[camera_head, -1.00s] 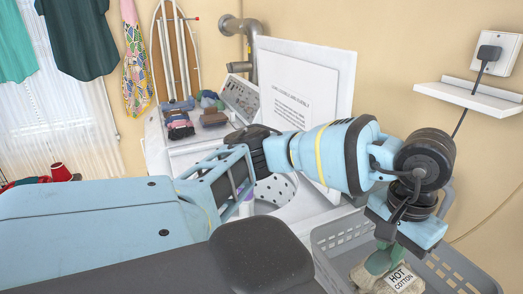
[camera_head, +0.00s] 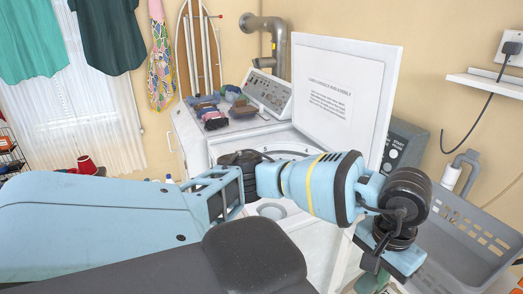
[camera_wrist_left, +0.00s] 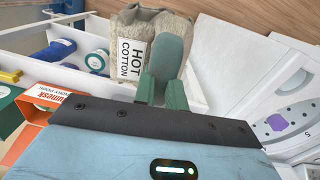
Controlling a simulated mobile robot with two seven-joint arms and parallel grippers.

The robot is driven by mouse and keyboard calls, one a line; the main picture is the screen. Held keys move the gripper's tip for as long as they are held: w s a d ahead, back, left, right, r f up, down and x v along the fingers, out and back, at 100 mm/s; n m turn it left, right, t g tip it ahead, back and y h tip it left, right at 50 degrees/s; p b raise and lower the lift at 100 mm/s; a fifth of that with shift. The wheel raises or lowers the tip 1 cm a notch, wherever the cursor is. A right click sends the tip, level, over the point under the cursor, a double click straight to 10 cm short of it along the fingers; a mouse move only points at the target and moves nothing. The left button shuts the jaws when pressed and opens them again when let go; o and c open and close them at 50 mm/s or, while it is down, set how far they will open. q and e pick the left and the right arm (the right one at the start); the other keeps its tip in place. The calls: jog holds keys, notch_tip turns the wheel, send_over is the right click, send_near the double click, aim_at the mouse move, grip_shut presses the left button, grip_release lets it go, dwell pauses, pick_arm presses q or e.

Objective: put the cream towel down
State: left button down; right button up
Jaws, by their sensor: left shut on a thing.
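My left gripper (camera_wrist_left: 163,80) is shut on the cream towel (camera_wrist_left: 163,22), seen between and beyond its green fingers in the left wrist view. The towel is bunched and carries a white label (camera_wrist_left: 131,56) reading HOT COTTON. In the head view the left gripper (camera_head: 374,280) is at the bottom edge, left of the grey basket. There the towel is almost wholly cut off by the frame. I cannot tell whether the towel touches anything below it. My right gripper is not in view.
A grey slatted basket (camera_head: 425,228) stands at the right. The white washer (camera_head: 200,150) with its raised lid (camera_head: 345,90) is behind my arm, with folded cloths on top.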

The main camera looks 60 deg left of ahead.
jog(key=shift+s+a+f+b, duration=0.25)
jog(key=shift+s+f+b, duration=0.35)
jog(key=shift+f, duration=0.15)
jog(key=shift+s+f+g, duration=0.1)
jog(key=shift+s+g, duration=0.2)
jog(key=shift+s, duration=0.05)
pick_arm(q)
jog(key=s+f, duration=0.2)
jog(key=f, duration=0.8)
jog(key=s+f, duration=0.3)
jog(key=f, duration=0.6)
jog(key=shift+a+f, duration=0.25)
jog(key=shift+f, duration=0.1)
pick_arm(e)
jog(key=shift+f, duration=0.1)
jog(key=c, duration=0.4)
